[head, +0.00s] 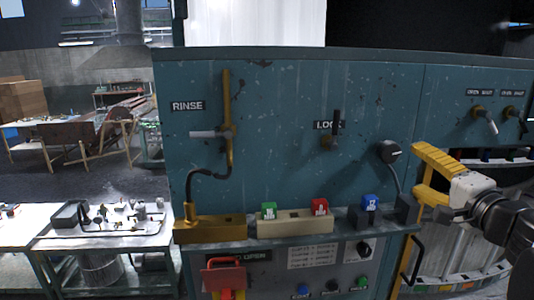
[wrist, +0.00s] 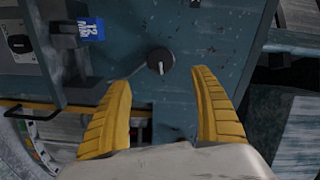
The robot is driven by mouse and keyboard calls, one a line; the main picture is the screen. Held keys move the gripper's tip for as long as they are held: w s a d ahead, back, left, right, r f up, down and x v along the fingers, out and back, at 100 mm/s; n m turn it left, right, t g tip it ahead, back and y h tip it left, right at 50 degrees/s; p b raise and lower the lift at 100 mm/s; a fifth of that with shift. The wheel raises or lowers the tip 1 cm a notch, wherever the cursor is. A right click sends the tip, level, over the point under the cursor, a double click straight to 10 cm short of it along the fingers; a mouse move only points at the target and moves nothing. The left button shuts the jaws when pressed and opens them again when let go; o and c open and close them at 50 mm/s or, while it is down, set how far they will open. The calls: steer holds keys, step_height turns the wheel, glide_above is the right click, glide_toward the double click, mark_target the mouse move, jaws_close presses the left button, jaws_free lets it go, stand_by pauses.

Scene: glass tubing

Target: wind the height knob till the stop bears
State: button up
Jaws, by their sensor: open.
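A round black knob with a pale pointer line (head: 390,151) sits on the right part of the teal panel, with a dark cable below it. I take it for the height knob; no label on it is readable. In the wrist view the knob (wrist: 160,61) lies just beyond and between the fingertips, its pale mark pointing down. My gripper (head: 416,172) is open, its yellow ribbed fingers to the right of the knob and apart from it. In the wrist view the space between my fingers (wrist: 161,80) is empty. I cannot pick out the stop.
A ledge below holds green (head: 269,211), red (head: 320,207) and blue (head: 370,203) tagged blocks. A LOCK lever (head: 333,135) and a RINSE valve (head: 212,134) are to the left. A yellow-and-black handle (head: 412,260) juts out below. Two small levers (head: 485,118) are at upper right.

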mark_target(392, 154)
steer(key=w+n+g+p, duration=0.1)
steer(key=w+n+p, duration=0.1)
steer(key=w+n, duration=0.2)
steer(key=w+n+g+p, duration=0.1)
steer(key=w+n+p, duration=0.2)
steer(key=n, duration=0.3)
steer(key=w+n+g+p, duration=0.2)
steer(key=w+n, duration=0.2)
steer(key=n, duration=0.1)
steer(key=shift+w+a+f+p, duration=0.25)
steer(key=shift+w+a+p, duration=0.1)
steer(key=shift+a+p, duration=0.05)
steer(key=shift+s, duration=0.1)
steer(key=c, duration=1.2)
